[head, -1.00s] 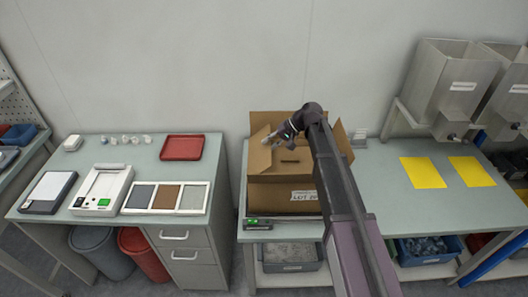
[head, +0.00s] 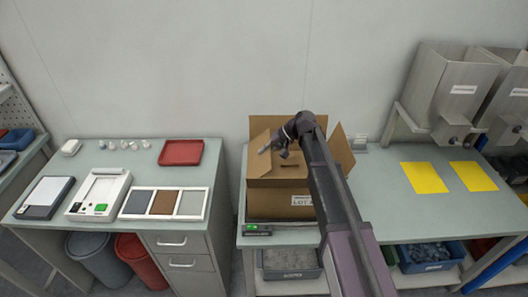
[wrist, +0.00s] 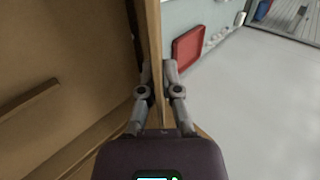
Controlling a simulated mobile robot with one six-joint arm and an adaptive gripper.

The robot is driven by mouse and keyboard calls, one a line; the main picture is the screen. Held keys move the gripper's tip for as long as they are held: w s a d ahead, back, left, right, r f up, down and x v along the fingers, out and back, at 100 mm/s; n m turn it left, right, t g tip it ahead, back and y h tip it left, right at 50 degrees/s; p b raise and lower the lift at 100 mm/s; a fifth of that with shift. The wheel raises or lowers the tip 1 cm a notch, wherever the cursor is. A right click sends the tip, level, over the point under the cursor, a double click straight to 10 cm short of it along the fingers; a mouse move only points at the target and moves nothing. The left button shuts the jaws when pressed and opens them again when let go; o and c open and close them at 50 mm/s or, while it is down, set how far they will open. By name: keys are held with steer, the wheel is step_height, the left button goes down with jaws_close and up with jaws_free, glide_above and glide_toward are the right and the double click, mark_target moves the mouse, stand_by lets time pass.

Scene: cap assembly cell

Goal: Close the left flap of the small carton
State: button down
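The small carton (head: 266,205) is a brown cardboard box on the bench, with a white label on its front. Its left flap (head: 256,160) stands up, tilted, at the left of the opening. It also shows edge-on in the wrist view (wrist: 156,40). The right flap (head: 341,148) stands up and leans outward, and the back flap (head: 270,123) stands up. My gripper (head: 268,148) is at the left flap. In the wrist view, my gripper (wrist: 158,70) has one finger on each side of the flap, both seeming to touch it. My arm hides part of the carton's right side.
A red tray (head: 181,152) and several small caps lie on the left bench. A green-lit device (head: 257,230) sits at the bench edge before the carton. Yellow mats (head: 424,178) and steel hoppers (head: 455,90) are at right. A wall stands behind.

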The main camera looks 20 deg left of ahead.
steer(key=shift+w+d+f+b, duration=0.2)
steer(key=shift+d+f+b, duration=0.5)
steer(key=shift+f+b, duration=0.3)
steer(key=shift+r, duration=0.1)
steer(key=c, duration=0.8)
jaws_free()
steer(key=shift+c, duration=0.2)
steer(key=shift+a+r, duration=0.1)
steer(key=shift+r, duration=0.05)
